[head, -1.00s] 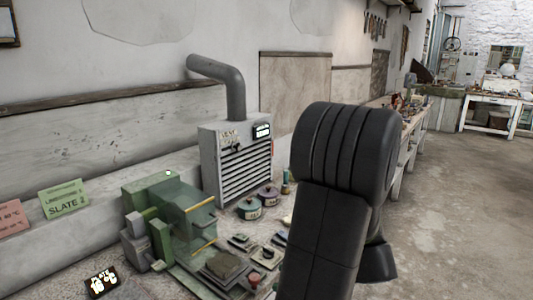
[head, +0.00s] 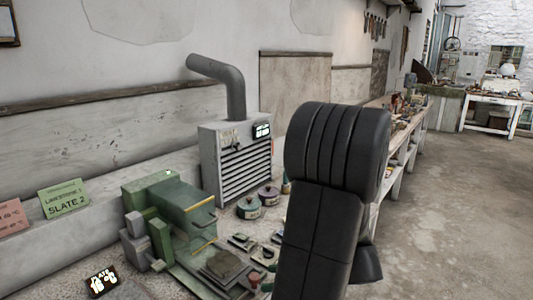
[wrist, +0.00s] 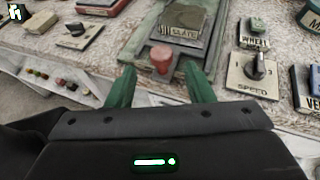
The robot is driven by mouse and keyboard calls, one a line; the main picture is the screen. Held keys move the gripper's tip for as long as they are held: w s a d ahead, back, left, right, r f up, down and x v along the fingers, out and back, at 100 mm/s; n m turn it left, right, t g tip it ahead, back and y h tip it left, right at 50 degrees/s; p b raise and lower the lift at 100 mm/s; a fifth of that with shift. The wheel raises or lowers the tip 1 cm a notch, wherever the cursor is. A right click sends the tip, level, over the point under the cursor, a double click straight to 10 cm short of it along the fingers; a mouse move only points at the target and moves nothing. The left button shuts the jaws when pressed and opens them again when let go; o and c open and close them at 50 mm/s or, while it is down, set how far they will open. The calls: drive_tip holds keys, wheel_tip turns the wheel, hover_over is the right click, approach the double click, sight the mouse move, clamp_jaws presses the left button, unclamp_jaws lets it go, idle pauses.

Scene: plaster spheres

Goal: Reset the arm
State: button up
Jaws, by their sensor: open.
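My gripper shows in the wrist view (wrist: 162,84), with its two green fingers apart and nothing held between them. A red knob (wrist: 162,58) on a green machine base lies beyond the fingertips, between them in the picture; I cannot tell how far apart they are. My black arm stands upright in the head view and hides part of the bench. The gripper itself is not visible there.
A green machine (head: 180,210) stands on the bench beside a grey vent box (head: 235,160) with a pipe. A dark slab (head: 222,265) lies on the machine's front plate. A speed dial (wrist: 257,67) is at right. Open floor lies right.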

sight(254, 273)
drive_tip(key=x, duration=0.3)
drive_tip(key=w+x, duration=0.1)
drive_tip(key=x, duration=0.1)
drive_tip(key=shift+a+r+b, duration=0.1)
drive_tip(key=shift+r+b, duration=0.15)
drive_tip(key=shift+b, duration=0.1)
drive_tip(key=shift+w+a+r, duration=0.1)
drive_tip(key=shift+w+a, duration=0.2)
drive_tip(key=shift+a, duration=0.1)
drive_tip(key=shift+s+d, duration=0.1)
